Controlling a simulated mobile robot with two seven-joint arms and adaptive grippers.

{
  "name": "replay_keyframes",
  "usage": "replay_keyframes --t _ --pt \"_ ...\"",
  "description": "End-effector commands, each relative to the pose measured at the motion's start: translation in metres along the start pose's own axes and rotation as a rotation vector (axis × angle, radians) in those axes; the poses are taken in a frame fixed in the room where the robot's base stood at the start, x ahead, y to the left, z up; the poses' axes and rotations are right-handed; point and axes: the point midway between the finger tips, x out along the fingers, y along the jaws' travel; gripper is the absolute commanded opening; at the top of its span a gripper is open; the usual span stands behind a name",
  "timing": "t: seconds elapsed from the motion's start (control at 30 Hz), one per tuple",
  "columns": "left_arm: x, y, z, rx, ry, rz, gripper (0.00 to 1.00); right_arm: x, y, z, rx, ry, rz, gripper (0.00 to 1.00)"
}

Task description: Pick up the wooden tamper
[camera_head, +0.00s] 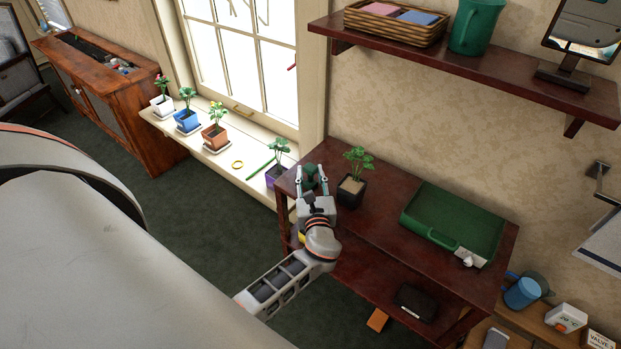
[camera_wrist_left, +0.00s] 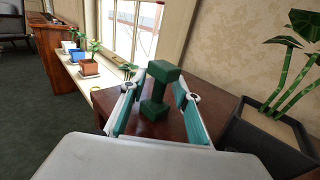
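A dark green, dumbbell-shaped piece that looks like the tamper (camera_head: 311,173) stands upright near the left end of the dark red-brown table (camera_head: 385,205). It has blocky ends and a narrower neck; its material is not clear. My left gripper (camera_head: 312,181) is open, with one finger on each side of the piece. In the left wrist view the tamper (camera_wrist_left: 158,92) stands between the fingers (camera_wrist_left: 160,100), with a gap visible beside its neck. My right gripper is not in view.
A potted plant (camera_head: 351,190) stands close to the right of my left gripper. A green tray (camera_head: 455,215) lies farther right on the table. Several potted plants and a gold ring (camera_head: 237,164) are on the windowsill (camera_head: 222,158) at left. A wall shelf (camera_head: 470,68) hangs above.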

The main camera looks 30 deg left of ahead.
Motion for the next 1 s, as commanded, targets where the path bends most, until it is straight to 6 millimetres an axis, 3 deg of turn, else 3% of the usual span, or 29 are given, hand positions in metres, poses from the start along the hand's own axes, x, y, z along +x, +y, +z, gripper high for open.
replay_keyframes --t 0.07,0.2,0.67,0.87,1.0 --pt "0.0 0.0 0.0 0.0 0.0 0.0 0.31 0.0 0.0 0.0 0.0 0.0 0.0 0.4" --pt "-0.001 0.0 0.0 0.0 0.0 0.0 0.0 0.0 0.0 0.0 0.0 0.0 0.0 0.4" --pt "-0.001 0.0 0.005 -0.002 -0.001 0.0 0.0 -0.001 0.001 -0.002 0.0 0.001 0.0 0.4" --pt "-0.001 0.0 0.028 -0.004 -0.002 0.0 0.0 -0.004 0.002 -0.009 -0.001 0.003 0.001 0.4" --pt "-0.001 0.0 0.063 -0.006 -0.004 0.001 0.0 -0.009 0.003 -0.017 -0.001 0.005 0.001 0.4"
